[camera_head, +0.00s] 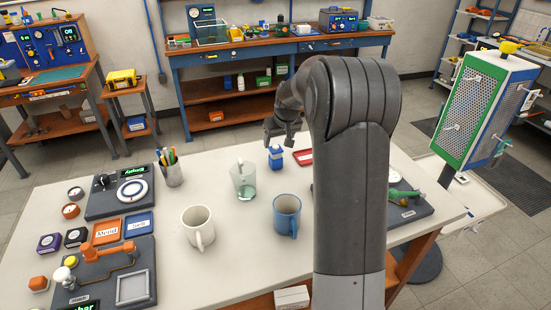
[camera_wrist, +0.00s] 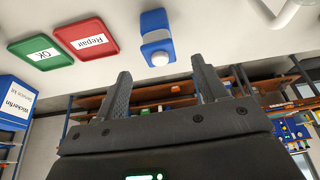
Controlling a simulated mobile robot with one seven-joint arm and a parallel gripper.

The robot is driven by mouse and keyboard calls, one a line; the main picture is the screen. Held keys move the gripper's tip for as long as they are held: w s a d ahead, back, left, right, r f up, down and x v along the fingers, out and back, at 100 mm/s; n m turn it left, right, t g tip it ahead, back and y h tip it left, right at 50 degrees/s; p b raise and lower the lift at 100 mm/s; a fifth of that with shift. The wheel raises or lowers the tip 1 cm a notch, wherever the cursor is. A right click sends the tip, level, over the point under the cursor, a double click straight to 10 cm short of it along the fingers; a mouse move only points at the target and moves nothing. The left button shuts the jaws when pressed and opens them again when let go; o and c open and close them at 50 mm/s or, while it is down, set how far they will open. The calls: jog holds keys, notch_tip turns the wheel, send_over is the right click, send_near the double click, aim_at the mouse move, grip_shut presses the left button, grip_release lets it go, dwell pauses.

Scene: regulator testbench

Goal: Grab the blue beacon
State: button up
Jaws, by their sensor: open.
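The blue beacon (camera_head: 276,157) stands upright on the white table toward its far edge. In the wrist view the blue beacon (camera_wrist: 157,38) shows a blue body with a whitish round part, just beyond the fingertips. My gripper (camera_head: 281,133) is above the table at its far side, close to the beacon and apart from it. In the wrist view my gripper (camera_wrist: 161,72) has its two fingers spread wide with nothing between them, and the beacon lies roughly in line with the gap.
A red Repair tray (camera_wrist: 87,38) lies beside the beacon, with a green OK tray (camera_wrist: 40,53) beyond it. On the table stand a clear glass (camera_head: 244,181), a blue mug (camera_head: 287,215), a white mug (camera_head: 198,228) and a pen cup (camera_head: 171,172).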

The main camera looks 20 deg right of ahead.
aim_at(275, 154)
jog(key=x, duration=0.9)
jog(key=shift+f, duration=0.35)
jog(key=shift+c, duration=0.4)
jog(key=c, duration=1.1)
